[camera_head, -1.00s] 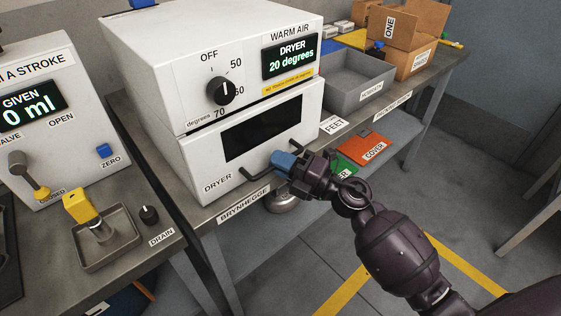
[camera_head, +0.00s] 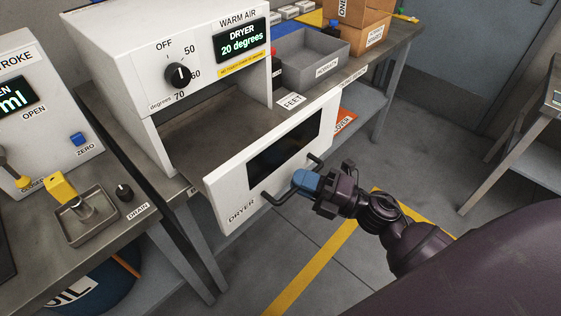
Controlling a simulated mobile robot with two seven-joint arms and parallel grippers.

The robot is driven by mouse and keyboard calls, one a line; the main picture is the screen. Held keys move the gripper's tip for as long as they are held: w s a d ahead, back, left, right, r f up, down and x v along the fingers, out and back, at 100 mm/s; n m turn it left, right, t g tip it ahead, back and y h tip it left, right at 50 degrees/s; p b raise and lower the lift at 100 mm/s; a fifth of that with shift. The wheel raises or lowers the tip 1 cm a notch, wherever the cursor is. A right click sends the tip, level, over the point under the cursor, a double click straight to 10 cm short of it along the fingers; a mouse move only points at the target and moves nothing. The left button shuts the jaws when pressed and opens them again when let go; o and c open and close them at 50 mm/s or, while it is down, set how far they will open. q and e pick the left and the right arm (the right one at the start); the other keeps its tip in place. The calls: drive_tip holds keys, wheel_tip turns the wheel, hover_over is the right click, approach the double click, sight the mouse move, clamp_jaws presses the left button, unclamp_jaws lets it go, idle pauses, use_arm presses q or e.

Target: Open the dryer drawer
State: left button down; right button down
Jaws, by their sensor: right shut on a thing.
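The white dryer (camera_head: 139,80) stands on a grey bench, its display reading 20 degrees. Its drawer (camera_head: 226,193), with a dark window and a DRYER label, is pulled well out toward me, and an opening shows behind the front. The drawer's dark bar handle (camera_head: 273,197) runs along the front. My right gripper (camera_head: 307,183), with blue fingertips, is shut on the handle near its middle; the fingers hide part of it. My left gripper is not in view.
A grey bin (camera_head: 310,54) and a cardboard box (camera_head: 362,32) stand on the bench behind. At left are a white stroke machine (camera_head: 50,125) and a small tray with a yellow piece (camera_head: 60,188). A yellow floor line crosses open floor below the drawer.

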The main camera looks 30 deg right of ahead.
drive_tip(key=s+d, duration=0.2)
drive_tip(key=s, duration=0.4)
drive_tip(key=shift+s+d+p, duration=0.2)
drive_tip(key=shift+s+p, duration=0.1)
drive_tip(key=shift+s, duration=0.05)
drive_tip(key=c, duration=1.2)
unclamp_jaws()
drive_tip(key=shift+s+d, duration=0.1)
drive_tip(key=v, duration=1)
drive_tip(key=shift+s+d+f, duration=0.15)
drive_tip(key=shift+s+d, duration=0.05)
